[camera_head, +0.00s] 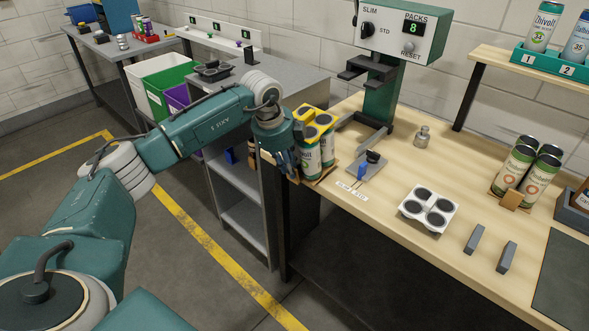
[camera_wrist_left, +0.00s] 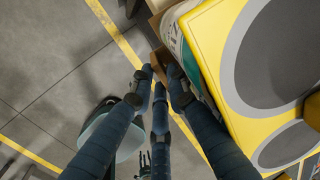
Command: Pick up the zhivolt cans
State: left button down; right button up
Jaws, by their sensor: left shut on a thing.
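A pack of green and white zhivolt cans (camera_head: 312,158) stands upright at the bench's left end under a yellow top holder (camera_head: 324,119). It rests on a small brown wooden tray (camera_head: 325,174). My left gripper (camera_head: 287,166) is at the left side of the pack, pointing down. In the left wrist view its fingers (camera_wrist_left: 158,82) are shut on a brown wooden tab (camera_wrist_left: 156,63) beside the pack, with the yellow holder (camera_wrist_left: 215,30) close on the right. The finger contact is partly hidden. My right gripper is not in view.
Behind the pack stands a green machine (camera_head: 380,95) with a display reading 8. A grey cabinet (camera_head: 240,185) adjoins the bench.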

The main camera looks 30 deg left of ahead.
aim_at(306, 148)
pick_arm(q)
jog(key=shift+s+a, duration=0.15)
jog(key=shift+s, duration=0.1)
jog(key=c, duration=1.6)
grip_release()
jog(key=shift+v, duration=4)
